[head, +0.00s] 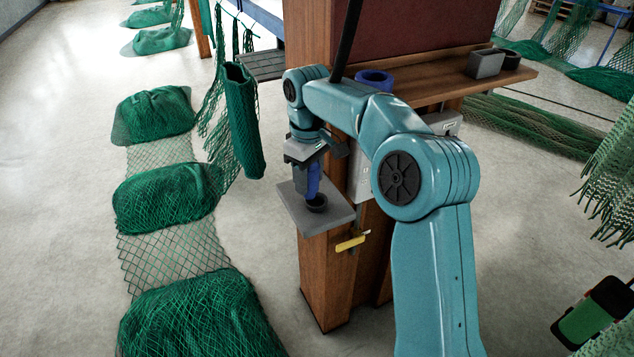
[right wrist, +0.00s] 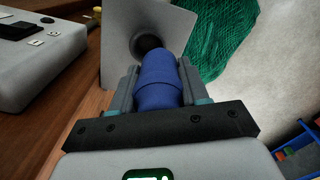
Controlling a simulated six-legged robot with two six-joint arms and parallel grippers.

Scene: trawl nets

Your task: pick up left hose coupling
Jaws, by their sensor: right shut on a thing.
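A blue hose coupling (head: 313,181) stands upright over a small grey shelf (head: 333,217) on the wooden post, its lower end at a dark round socket (head: 316,204). My right gripper (head: 310,165) comes from above and is shut on the coupling. In the right wrist view the blue coupling (right wrist: 160,82) sits between both fingers, its far end at the dark socket (right wrist: 147,44) on the grey plate. I cannot tell whether it still touches the socket. My left gripper is not in view.
A wooden ledge (head: 440,88) on the post holds a blue ring (head: 374,79) and grey boxes (head: 485,64). A yellow-handled thing (head: 351,242) hangs below the shelf. Green nets (head: 168,197) lie on the floor at left, and a rolled net (head: 243,120) hangs close to the gripper.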

